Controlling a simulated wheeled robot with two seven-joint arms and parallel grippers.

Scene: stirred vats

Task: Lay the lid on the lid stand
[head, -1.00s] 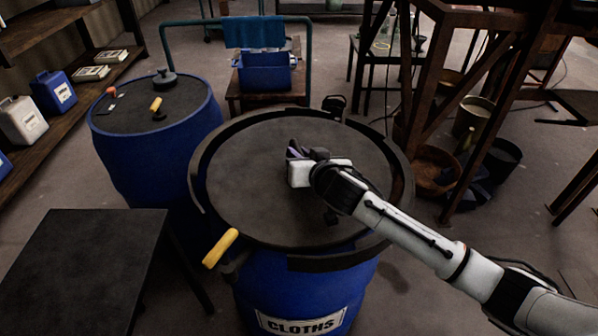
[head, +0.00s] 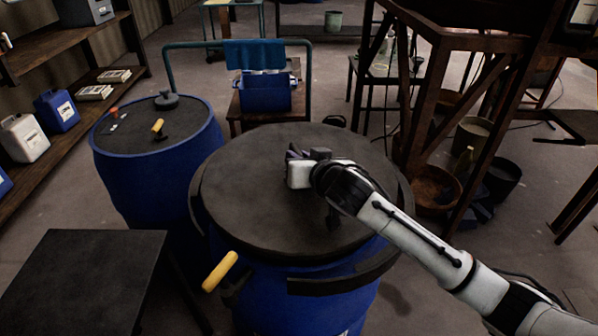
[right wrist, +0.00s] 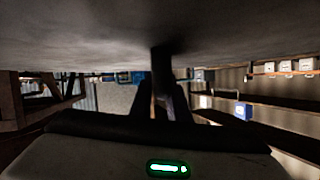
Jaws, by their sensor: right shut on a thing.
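The lid (head: 255,205) is a large dark round disc over the blue vat labelled CLOTHS in the earlier view (head: 300,300). It sits above the vat's dark clamp ring (head: 340,282), raised off the rim. My right gripper (head: 296,157) is shut on the lid's handle, which it mostly hides. In the right wrist view the lid's grey face (right wrist: 80,35) fills the top and the dark handle (right wrist: 161,55) runs down between the fingers. A dark, flat, empty stand (head: 85,275) at the front left looks like the lid stand. My left gripper is out of view.
A second blue vat (head: 155,170) with its lid on stands behind to the left. A yellow lever (head: 220,271) sticks out at the near vat's front left. A trolley with a blue bin (head: 264,92) stands behind; a rusty frame (head: 440,120) stands right.

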